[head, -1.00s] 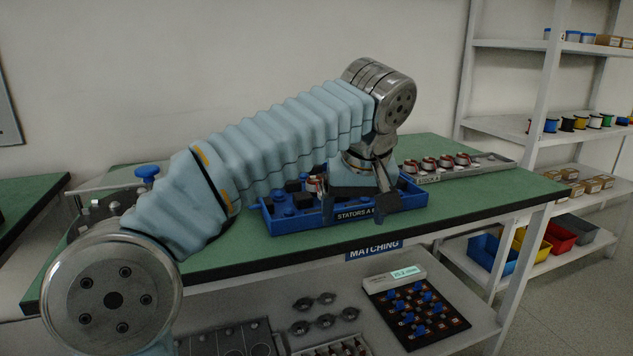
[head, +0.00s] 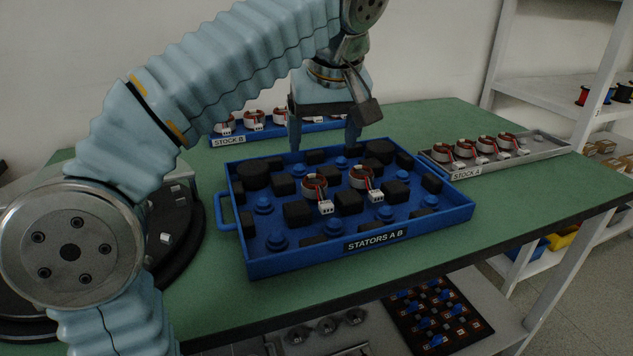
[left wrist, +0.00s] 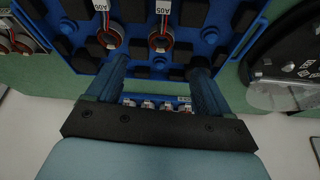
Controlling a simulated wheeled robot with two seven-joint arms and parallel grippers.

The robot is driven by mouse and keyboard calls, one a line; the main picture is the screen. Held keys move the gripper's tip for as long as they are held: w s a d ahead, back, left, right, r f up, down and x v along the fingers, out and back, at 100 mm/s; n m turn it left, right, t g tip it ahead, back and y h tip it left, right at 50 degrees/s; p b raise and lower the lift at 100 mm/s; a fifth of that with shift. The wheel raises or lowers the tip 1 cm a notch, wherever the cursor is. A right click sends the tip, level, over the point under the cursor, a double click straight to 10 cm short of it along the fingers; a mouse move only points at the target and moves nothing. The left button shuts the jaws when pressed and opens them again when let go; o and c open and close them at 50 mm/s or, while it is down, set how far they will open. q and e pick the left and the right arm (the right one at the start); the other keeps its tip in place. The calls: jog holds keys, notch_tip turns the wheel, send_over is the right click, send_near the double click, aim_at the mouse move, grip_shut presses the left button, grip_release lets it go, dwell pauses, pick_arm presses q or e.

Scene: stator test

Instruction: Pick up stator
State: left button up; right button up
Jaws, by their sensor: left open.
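Two stators with copper-red windings and white connectors sit in the blue tray (head: 262,266) labelled STATORS A B: a left stator (head: 313,187) and a right stator (head: 361,178). In the left wrist view they show near the top edge, one stator (left wrist: 160,42) near the middle and one stator (left wrist: 110,36) to its left. My left gripper (head: 324,148) is open and empty above the tray's back edge, behind both stators. Its two fingers point down, apart from the stators. My right gripper is in neither view.
More stators stand in the STOCK A tray (head: 553,150) at right and the STOCK B tray (head: 216,140) behind. Black blocks and blue pegs surround the tray's stators. Green table (head: 420,262) is bare in front. A dark round fixture (head: 190,240) stands at left.

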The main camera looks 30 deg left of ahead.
pick_arm(q)
jog(key=b, duration=0.1)
send_near(315, 179)
jog(key=f, duration=0.3)
jog(key=shift+s+d+f, duration=0.1)
jog(key=shift+s, duration=0.3)
jog(key=shift+b+x, duration=0.45)
jog(key=shift+x, duration=2.35)
jog(key=c, duration=1.2)
jog(key=shift+r, duration=0.2)
